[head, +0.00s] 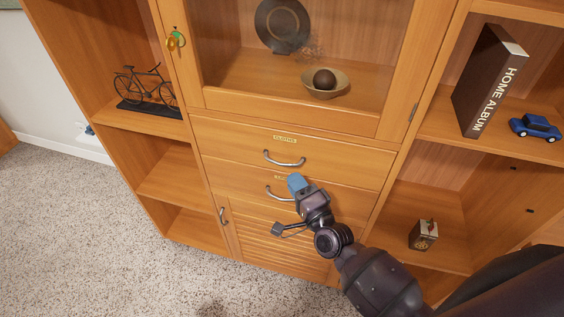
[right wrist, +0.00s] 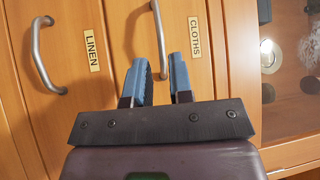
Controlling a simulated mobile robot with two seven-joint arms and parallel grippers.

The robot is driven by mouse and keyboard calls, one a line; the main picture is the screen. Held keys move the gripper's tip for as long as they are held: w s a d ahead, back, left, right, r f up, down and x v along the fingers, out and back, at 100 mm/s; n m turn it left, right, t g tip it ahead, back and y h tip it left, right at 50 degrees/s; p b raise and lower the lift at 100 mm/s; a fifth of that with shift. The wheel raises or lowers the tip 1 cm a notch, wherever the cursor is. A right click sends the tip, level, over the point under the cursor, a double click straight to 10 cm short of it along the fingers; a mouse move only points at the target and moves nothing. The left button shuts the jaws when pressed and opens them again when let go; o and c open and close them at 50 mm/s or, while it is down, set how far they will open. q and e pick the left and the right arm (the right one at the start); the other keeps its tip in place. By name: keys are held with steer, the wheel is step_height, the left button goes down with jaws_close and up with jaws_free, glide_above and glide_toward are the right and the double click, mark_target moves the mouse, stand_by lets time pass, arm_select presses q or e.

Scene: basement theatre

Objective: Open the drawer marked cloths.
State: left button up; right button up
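The cloths drawer (head: 235,139) is shut, the upper of two drawers in the wooden cabinet. Its label (head: 285,140) reads CLOTHS, and the label also shows in the right wrist view (right wrist: 194,37). Its curved metal handle (head: 284,161) is just beyond my right gripper (head: 296,182). In the right wrist view the blue fingers (right wrist: 159,68) are open, and one end of the cloths handle (right wrist: 160,35) appears between them. I cannot tell how much depth separates them. The gripper is empty. My left gripper is not in view.
The linen drawer (right wrist: 65,22), also shut, is below, with its own handle (right wrist: 40,57). Above is a glass-fronted door (head: 290,107) with a bowl (head: 325,88) behind it. Side shelves hold a bicycle model (head: 147,92), album (head: 487,82), blue car (head: 535,127) and small box (head: 423,235). Carpet lies left.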

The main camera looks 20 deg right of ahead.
mark_target(282, 163)
steer(key=shift+x, duration=3.5)
jaws_close()
